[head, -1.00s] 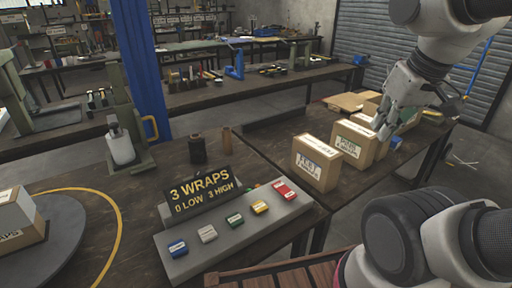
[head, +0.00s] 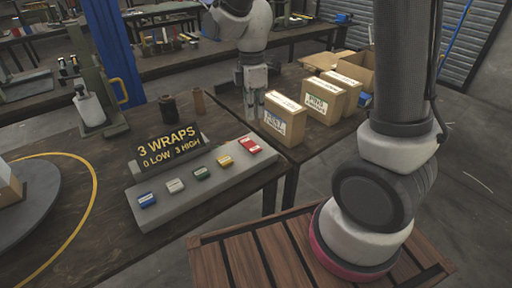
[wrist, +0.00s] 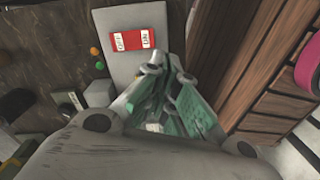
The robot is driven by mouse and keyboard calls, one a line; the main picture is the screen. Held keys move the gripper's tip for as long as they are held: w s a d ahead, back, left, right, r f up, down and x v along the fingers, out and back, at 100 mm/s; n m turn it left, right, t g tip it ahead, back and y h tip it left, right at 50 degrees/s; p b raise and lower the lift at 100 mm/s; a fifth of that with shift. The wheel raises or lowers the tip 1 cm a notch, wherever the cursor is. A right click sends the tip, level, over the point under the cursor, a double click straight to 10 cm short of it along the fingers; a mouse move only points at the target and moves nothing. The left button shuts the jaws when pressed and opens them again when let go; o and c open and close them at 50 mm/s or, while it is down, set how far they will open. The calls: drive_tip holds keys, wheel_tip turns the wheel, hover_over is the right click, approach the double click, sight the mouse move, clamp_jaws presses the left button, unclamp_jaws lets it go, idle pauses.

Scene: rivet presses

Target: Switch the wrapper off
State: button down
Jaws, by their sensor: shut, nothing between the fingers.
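The wrapper's grey control panel (head: 185,200) lies on the table with a row of blue (head: 147,199), white (head: 175,186), green (head: 202,173), yellow (head: 225,161) and red (head: 250,147) buttons. A black sign (head: 169,145) behind them reads "3 WRAPS, 0 LOW 3 HIGH". The red button, at the panel's right end, has white labels in the wrist view (wrist: 132,41); their small print is hard to read. My gripper (head: 254,116) is shut and empty, pointing down behind the red button.
Several labelled cartons (head: 286,119) stand right of my gripper. Two dark spools (head: 168,108) stand behind the panel. The round turntable (head: 45,225) is at the left. Small orange and green knobs (wrist: 97,58) show beside the panel in the wrist view.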

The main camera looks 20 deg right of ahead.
sight(252, 151)
drive_tip(key=n, duration=0.1)
drive_tip(key=w+n, duration=0.1)
drive_tip(key=n, duration=0.2)
drive_tip(key=shift+w+a+r+t, duration=0.15)
drive_tip(key=shift+a+r+t, duration=0.15)
wheel_tip(252, 151, down, 14)
idle(0.4)
drive_tip(key=shift+f, duration=0.4)
drive_tip(key=shift+r, duration=0.1)
drive_tip(key=shift+r, duration=0.75)
